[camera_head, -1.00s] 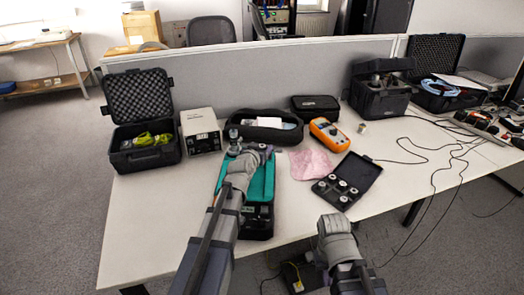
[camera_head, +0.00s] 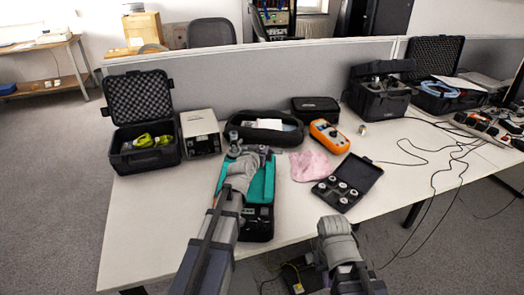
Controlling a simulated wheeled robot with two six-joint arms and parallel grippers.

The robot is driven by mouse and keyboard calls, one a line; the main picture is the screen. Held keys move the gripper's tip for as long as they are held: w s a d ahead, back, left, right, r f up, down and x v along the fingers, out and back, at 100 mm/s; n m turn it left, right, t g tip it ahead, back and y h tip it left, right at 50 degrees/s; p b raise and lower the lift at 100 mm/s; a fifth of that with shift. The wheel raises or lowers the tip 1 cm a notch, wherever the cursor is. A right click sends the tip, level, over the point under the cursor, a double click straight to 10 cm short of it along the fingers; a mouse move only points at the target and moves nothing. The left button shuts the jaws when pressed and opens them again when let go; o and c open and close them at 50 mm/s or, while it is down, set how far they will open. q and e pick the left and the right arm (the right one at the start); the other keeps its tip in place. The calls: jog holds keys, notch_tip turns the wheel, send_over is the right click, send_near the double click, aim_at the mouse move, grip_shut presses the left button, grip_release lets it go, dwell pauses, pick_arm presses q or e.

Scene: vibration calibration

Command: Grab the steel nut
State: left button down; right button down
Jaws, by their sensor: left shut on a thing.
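My left gripper (camera_head: 237,150) is above the far end of the teal and black case (camera_head: 262,184). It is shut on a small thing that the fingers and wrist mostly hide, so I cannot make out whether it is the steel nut. A small dark grey upright piece (camera_head: 234,135) shows just beyond the fingertips. I cannot tell whether it touches them. No steel nut is clear elsewhere. A small metallic piece (camera_head: 362,129) stands apart, right of the orange meter (camera_head: 329,136). My right arm is at the bottom, over the table's front edge, with its fingers out of sight.
A black box of round pieces (camera_head: 347,184) lies open beside a pink cloth (camera_head: 309,166). A black pouch (camera_head: 265,128), a grey instrument (camera_head: 200,131) and an open case (camera_head: 144,158) stand behind and left. The table's (camera_head: 150,225) front left is clear.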

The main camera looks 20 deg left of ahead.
pick_arm(q)
jog(key=shift+r, duration=0.1)
notch_tip(320, 180, up, 10)
jog(key=p, duration=1)
